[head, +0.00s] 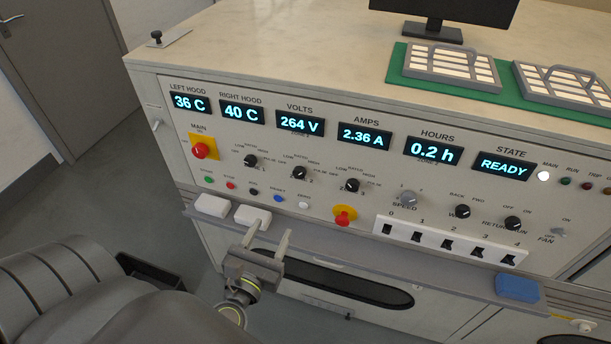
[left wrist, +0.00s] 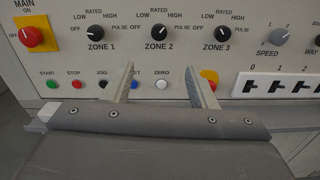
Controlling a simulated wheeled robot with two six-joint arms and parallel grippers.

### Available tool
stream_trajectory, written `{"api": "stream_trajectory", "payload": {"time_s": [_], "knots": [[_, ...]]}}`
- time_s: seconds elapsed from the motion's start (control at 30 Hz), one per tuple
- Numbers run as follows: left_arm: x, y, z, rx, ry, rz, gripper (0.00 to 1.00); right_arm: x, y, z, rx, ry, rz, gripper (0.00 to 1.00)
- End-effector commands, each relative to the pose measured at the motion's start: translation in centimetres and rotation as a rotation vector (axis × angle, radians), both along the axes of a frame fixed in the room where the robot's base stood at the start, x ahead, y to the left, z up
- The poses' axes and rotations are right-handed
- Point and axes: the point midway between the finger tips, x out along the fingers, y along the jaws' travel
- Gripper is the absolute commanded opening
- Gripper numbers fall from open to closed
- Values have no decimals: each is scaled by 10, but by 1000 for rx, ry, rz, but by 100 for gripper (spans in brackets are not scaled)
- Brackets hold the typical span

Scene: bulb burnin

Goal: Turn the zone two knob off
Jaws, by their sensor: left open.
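The zone two knob (head: 299,172) is a round black knob on the pale panel, in the middle of the row of three zone knobs. In the left wrist view, the knob (left wrist: 158,33) sits above the label ZONE 2, with OFF, LOW, RATED, HIGH and PULSE around it. My right gripper is not in view.
The zone one knob (left wrist: 95,33) and zone three knob (left wrist: 222,33) flank it. Below are small push buttons (left wrist: 162,85) and a yellow-based red button (head: 344,215). A red main switch (head: 200,151) is at left. A grey ledge (head: 350,245) with white blocks (head: 252,217) runs below.

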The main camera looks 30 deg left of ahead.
Motion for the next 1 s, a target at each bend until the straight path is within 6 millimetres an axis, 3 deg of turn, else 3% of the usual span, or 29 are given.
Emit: {"api": "stream_trajectory", "payload": {"time_s": [0.53,0.8,1.0], "knots": [[84,20,4,-3,-2,-1,52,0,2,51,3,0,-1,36],[132,31,2,-5,-2,-2,52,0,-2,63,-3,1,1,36],[156,38,0,-5,0,0,52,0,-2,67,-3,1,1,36]]}}
